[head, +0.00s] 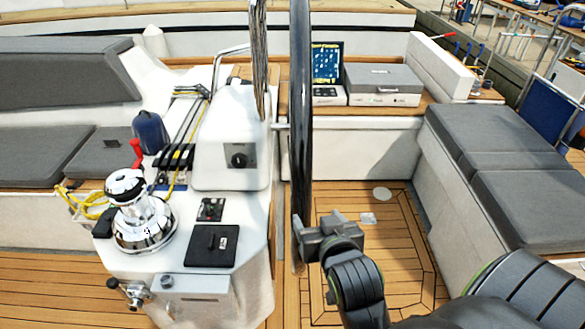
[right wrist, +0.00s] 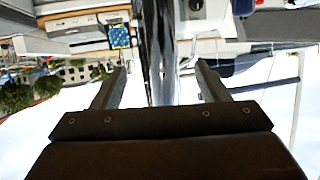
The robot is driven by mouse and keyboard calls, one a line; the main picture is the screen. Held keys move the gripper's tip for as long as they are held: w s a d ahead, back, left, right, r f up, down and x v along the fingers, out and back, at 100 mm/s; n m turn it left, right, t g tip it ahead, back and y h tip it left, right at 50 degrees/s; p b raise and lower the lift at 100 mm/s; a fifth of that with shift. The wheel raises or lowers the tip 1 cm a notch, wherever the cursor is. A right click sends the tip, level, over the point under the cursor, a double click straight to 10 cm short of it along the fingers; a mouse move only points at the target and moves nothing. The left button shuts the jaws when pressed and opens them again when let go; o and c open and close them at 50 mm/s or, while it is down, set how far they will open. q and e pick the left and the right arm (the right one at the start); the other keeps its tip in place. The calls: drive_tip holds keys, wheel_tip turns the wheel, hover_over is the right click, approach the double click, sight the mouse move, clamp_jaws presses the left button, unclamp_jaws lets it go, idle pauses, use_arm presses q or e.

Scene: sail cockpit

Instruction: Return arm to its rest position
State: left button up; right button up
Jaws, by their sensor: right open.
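My right gripper (head: 350,218) is at the lower middle of the head view, just right of the lower part of the dark steering wheel rim (head: 301,110). My right arm reaches it from the bottom right corner. In the right wrist view the two fingers of the right gripper (right wrist: 162,72) stand wide apart, with nothing held. The shiny wheel rim (right wrist: 158,50) shows upright between them in that upside-down picture; I cannot tell how far beyond the fingertips it is. My left gripper and left arm are not in view.
A white console (head: 232,140) with a chrome winch (head: 140,215) and a red-handled lever (head: 136,152) stands left of the wheel. A grey case (head: 383,82) is on the back bench. Grey cushions (head: 500,165) line the right bench. The teak floor (head: 375,270) around my gripper is clear.

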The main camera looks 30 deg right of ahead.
drive_tip(key=s+a+f+n+g+y+b, duration=0.1)
drive_tip(key=s+f+n+g+y+b, duration=0.15)
drive_tip(key=f, duration=1.75)
drive_tip(key=s+a+f+n+g+y+b, duration=0.1)
drive_tip(key=f+g+b, duration=0.15)
drive_tip(key=f, duration=1.85)
drive_tip(key=s+d+f+g+b, duration=0.1)
drive_tip(key=s+d+f+g, duration=0.1)
drive_tip(key=s+f, duration=0.9)
drive_tip(key=s+d+f+g+b, duration=0.2)
drive_tip(key=s+f+g, duration=0.2)
drive_tip(key=s+f, duration=0.8)
drive_tip(key=s, duration=0.5)
drive_tip(key=shift+s+b, duration=0.3)
drive_tip(key=shift+s, duration=0.05)
